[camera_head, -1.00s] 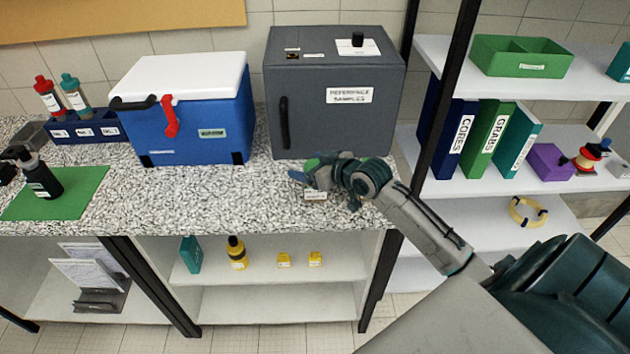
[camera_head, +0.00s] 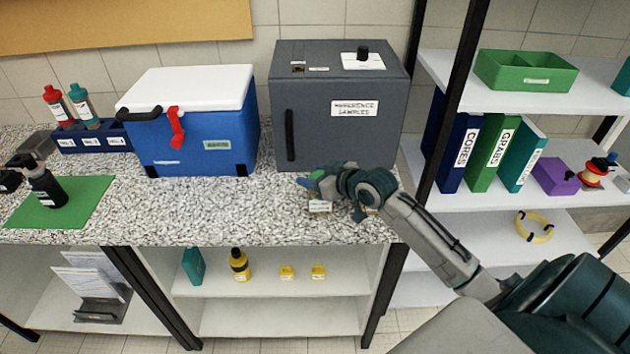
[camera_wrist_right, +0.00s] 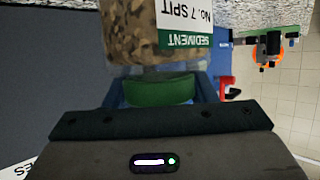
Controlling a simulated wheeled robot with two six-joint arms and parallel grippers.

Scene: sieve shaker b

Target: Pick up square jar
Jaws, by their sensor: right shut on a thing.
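The square jar (camera_wrist_right: 130,35) fills the top of the right wrist view. It is clear, holds brown grainy sediment, and has a white and green label reading "SEDIMENT" and "No. 7 SPIT". A green part (camera_wrist_right: 160,92), apparently its lid, sits between the blue fingers. My right gripper (camera_head: 318,185) is shut on the jar at the counter's front, before the grey cabinet. In the head view, fingers hide most of the jar; its pale label (camera_head: 320,206) shows below them. I cannot tell whether the jar touches the counter. My left gripper is not in view.
The grey "Reference samples" cabinet (camera_head: 350,125) stands close behind my right gripper. A blue cooler (camera_head: 205,135) with a white lid is to its left. A black bottle (camera_head: 47,190) stands on a green mat (camera_head: 85,205) at far left. The speckled counter (camera_head: 210,210) between is clear.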

